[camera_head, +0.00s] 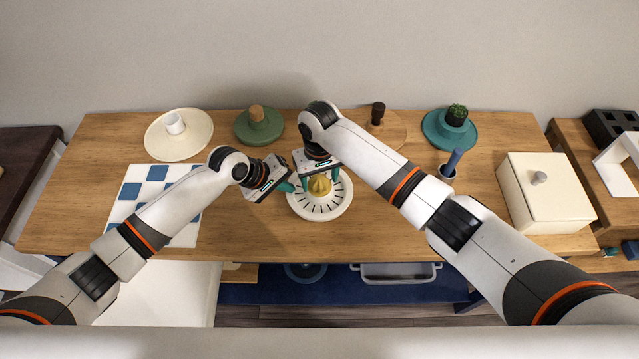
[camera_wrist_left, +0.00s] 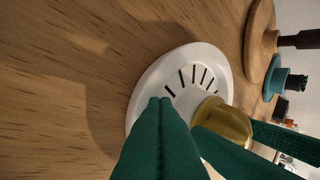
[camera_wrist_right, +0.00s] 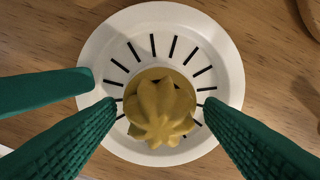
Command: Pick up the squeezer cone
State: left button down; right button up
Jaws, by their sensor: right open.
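The squeezer cone (camera_head: 319,185) is yellow and ribbed and stands in the middle of a round white slotted dish (camera_head: 334,207). The right wrist view shows the cone (camera_wrist_right: 160,118) from above. My right gripper (camera_wrist_right: 159,103) is open, with one green finger on each side of the cone; I cannot tell whether they touch it. My left gripper (camera_wrist_left: 160,100) looks shut and empty, with its tips at the dish's rim beside the cone. The left wrist view shows the cone's side (camera_wrist_left: 222,120), partly covered by the right gripper's fingers.

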aim_at(319, 178)
jog(key=shift+c, duration=0.5)
jog(key=c, duration=1)
jog(key=shift+o, duration=0.2)
notch_tip(319, 178, up, 10)
